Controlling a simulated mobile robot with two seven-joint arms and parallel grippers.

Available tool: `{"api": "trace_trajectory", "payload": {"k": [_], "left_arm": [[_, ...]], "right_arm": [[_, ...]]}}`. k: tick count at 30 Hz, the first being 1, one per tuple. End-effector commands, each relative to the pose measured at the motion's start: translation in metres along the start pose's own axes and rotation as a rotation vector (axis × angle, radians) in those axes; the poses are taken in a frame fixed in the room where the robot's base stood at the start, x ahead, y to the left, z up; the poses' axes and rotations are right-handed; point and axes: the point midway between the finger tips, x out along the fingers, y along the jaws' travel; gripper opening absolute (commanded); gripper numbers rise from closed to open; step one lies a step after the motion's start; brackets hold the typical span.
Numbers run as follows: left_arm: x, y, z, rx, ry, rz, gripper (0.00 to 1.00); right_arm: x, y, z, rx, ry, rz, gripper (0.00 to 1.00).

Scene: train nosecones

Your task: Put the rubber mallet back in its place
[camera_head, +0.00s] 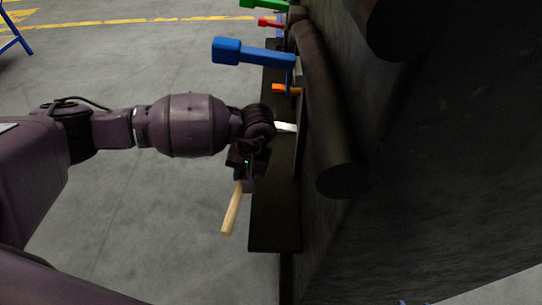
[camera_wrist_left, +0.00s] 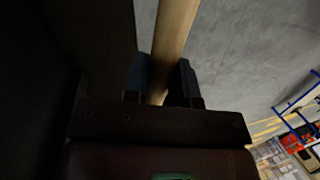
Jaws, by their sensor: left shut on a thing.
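My left gripper (camera_head: 243,178) is beside the dark ledge and shut on a light wooden handle (camera_head: 231,212), which I take to be the rubber mallet's. The handle slants down and to the left, clear of the ledge. In the left wrist view the handle (camera_wrist_left: 174,35) runs up between the two fingers of the left gripper (camera_wrist_left: 161,82). The mallet's head cannot be made out in either view. My right gripper is in neither view.
A dark ledge (camera_head: 272,215) runs along a large dark body. Along it are a blue tool (camera_head: 250,53), an orange piece (camera_head: 287,90), a white piece (camera_head: 286,127), and red (camera_head: 270,23) and green (camera_head: 262,5) ones. A dark cylinder (camera_head: 325,120) juts out nearby. Open floor lies left.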

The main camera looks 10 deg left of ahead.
Motion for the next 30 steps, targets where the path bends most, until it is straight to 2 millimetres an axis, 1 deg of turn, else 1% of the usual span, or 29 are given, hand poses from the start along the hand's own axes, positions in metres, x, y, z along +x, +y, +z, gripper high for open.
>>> {"api": "trace_trajectory", "payload": {"k": [1,3,6,9,14,23,30], "left_arm": [[0.001,0.012,-0.014,-0.013,0.024,0.003,0.00],[-0.004,0.023,-0.030,-0.035,0.060,0.005,0.00],[-0.010,0.034,-0.046,-0.058,0.098,0.008,0.00],[-0.015,0.039,-0.054,-0.069,0.119,0.011,0.00],[-0.017,0.040,-0.056,-0.073,0.126,0.012,0.00],[-0.017,0.039,-0.056,-0.074,0.132,0.010,0.00],[-0.006,0.042,-0.057,-0.073,0.127,0.011,0.00]], "right_arm": [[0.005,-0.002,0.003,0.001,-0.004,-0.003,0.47],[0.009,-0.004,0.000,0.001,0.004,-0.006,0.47],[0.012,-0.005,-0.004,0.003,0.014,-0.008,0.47],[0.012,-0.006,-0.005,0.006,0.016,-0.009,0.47],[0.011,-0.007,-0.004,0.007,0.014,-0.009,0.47],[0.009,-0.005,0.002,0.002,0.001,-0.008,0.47],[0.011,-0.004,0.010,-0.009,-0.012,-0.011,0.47]]}}
